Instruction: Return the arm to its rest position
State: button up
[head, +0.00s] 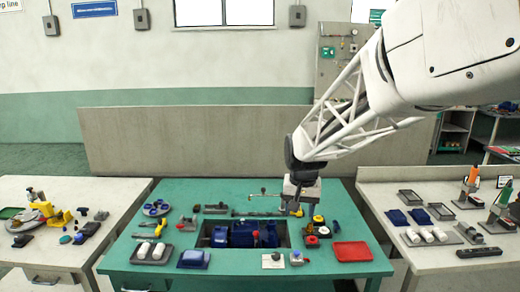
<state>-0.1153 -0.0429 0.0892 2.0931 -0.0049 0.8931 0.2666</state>
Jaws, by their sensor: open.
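My gripper (297,210) hangs at the end of my white lattice arm over the middle of the green bench (345,202). It points down and sits above the right end of the blue pump unit (243,234), close to some small yellow and red parts (317,225). The jaws are small here, and I see nothing held in them. I cannot tell how far the fingertips are above the bench.
A red tray (352,251) lies at the bench's right and a blue cloth or box (193,259) at front left. Side tables (60,190) and (380,188) carry more parts. A grey panel (200,140) stands behind the bench.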

jog(key=s+d, duration=0.2)
jog(key=s, duration=0.8)
jog(key=s+d+r+n+t, duration=0.1)
jog(key=s+d, duration=0.2)
jog(key=s, duration=0.8)
jog(key=s+d, duration=0.2)
jog(key=s, duration=0.9)
jog(key=shift+d+r, duration=0.15)
jog(key=shift+d, duration=0.1)
